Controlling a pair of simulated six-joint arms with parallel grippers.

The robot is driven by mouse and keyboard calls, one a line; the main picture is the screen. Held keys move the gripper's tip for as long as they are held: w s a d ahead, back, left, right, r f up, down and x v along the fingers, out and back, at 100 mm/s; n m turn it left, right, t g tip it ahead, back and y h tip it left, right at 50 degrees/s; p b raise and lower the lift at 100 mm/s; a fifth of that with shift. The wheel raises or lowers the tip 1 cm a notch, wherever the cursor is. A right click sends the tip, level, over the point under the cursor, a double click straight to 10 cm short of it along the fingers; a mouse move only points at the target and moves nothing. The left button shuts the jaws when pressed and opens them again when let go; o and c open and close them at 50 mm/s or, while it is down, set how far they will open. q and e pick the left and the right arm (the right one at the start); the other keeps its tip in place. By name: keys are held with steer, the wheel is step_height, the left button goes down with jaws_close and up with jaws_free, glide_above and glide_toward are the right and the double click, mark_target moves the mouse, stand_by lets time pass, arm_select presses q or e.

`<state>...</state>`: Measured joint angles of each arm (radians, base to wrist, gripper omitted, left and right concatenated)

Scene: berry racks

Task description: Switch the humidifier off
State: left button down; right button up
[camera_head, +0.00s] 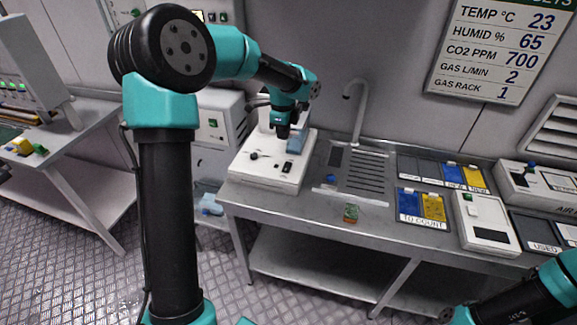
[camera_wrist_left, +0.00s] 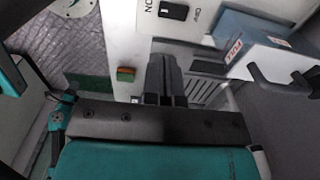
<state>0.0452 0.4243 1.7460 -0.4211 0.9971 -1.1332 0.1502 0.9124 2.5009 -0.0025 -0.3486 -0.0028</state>
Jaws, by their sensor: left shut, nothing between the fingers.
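A white unit (camera_head: 263,172), which I take to be the humidifier, stands at the left end of the steel bench. A small black switch (camera_head: 287,167) is on its top near the front right corner. In the left wrist view the black rocker switch (camera_wrist_left: 174,11) sits between the ON and OFF labels; which side is pressed I cannot tell. My left gripper (camera_head: 283,130) is above the back part of the unit, shut and empty. Its closed fingers (camera_wrist_left: 165,72) show below the switch in the wrist view, with no clear contact.
A blue-grey block (camera_head: 297,142) stands on the unit beside my left gripper. To the right are a sink tap (camera_head: 357,110), a drain grid (camera_head: 367,175) and coloured trays (camera_head: 423,205). A small green-brown block (camera_head: 351,212) lies at the bench's front edge.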

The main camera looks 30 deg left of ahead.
mark_target(284, 170)
arm_select(q)
steer(key=shift+f, duration=0.2)
step_height(284, 170, down, 14)
steer(key=shift+r, duration=0.1)
stand_by(0.6)
steer(key=shift+s+f, duration=0.1)
steer(key=shift+f, duration=0.1)
steer(key=shift+r, duration=0.15)
stand_by(0.3)
steer(key=shift+r, duration=0.65)
